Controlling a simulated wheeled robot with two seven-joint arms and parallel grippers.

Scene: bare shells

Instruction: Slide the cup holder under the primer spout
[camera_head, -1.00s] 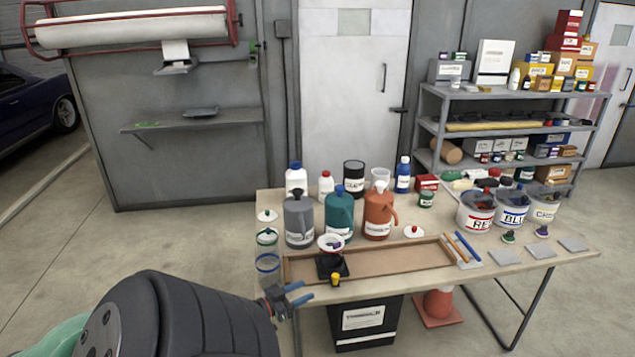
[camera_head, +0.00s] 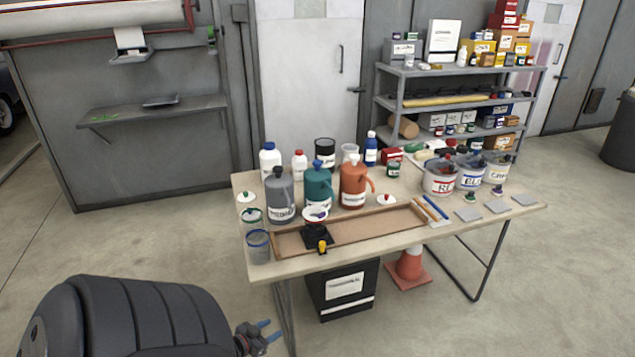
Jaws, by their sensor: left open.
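The black cup holder (camera_head: 315,236) with a yellow knob (camera_head: 322,247) at its front sits toward the left end of a shallow wooden track (camera_head: 375,227). A small white cup (camera_head: 315,214) rests on it, in front of the teal jug (camera_head: 318,187). A grey jug (camera_head: 280,195) stands to the left and an orange jug (camera_head: 353,186) to the right, behind the track. Their labels are too small to read, so I cannot tell which is primer. My left gripper (camera_head: 266,331), with blue fingertips, is open and empty, below and left of the holder in the picture. My right gripper is out of view.
Clear jars (camera_head: 258,246) stand at the left end of the table (camera_head: 512,213). Labelled buckets (camera_head: 440,178) and grey tiles (camera_head: 467,214) are at the right. Blue and orange sticks (camera_head: 434,207) lie by the track's right end. A black bin (camera_head: 342,290) and cone (camera_head: 411,264) stand below.

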